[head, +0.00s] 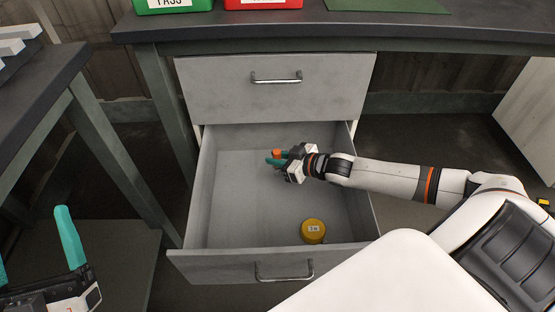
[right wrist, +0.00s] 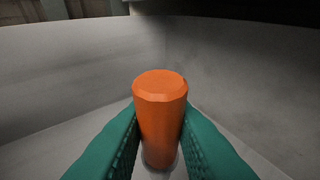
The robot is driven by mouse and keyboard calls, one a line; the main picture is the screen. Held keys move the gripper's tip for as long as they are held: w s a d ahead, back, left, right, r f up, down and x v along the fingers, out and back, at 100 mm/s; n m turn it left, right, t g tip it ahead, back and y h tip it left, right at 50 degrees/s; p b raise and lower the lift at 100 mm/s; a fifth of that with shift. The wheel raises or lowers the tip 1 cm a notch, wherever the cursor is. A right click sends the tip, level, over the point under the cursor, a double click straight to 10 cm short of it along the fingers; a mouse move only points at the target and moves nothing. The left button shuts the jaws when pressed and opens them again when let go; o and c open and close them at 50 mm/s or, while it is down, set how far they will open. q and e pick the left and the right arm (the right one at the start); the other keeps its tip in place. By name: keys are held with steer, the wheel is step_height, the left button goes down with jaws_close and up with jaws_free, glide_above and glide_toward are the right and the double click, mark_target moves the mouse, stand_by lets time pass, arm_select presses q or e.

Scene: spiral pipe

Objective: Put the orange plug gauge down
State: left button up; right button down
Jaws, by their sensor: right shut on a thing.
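The orange plug gauge (head: 277,153) is between the teal fingers of my right gripper (head: 273,159), inside the open drawer (head: 225,256) towards its back. In the right wrist view the gauge (right wrist: 160,115) is an upright orange cylinder, with a finger pressed on each side. The right gripper is shut on it. Its lower end is partly hidden by the fingers, and I cannot tell whether it touches the drawer floor. My left gripper (head: 32,235) is at the lower left of the head view, its fingers wide apart and empty, outside the drawer.
A round yellow labelled object (head: 313,231) lies in the drawer's front right. The drawer's left and middle floor is clear. A shut drawer (head: 275,92) is above. Green (head: 172,5) and red (head: 262,3) bins stand on the bench top. Another bench (head: 45,95) is at left.

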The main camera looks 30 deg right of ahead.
arm_select(q)
steer(key=shift+s+r, duration=0.3)
arm_select(e)
steer(key=shift+f, duration=0.55)
steer(key=c, duration=1.3)
jaws_free()
steer(key=shift+o, duration=0.2)
steer(key=shift+s, duration=0.1)
arm_select(q)
steer(key=shift+h, duration=0.3)
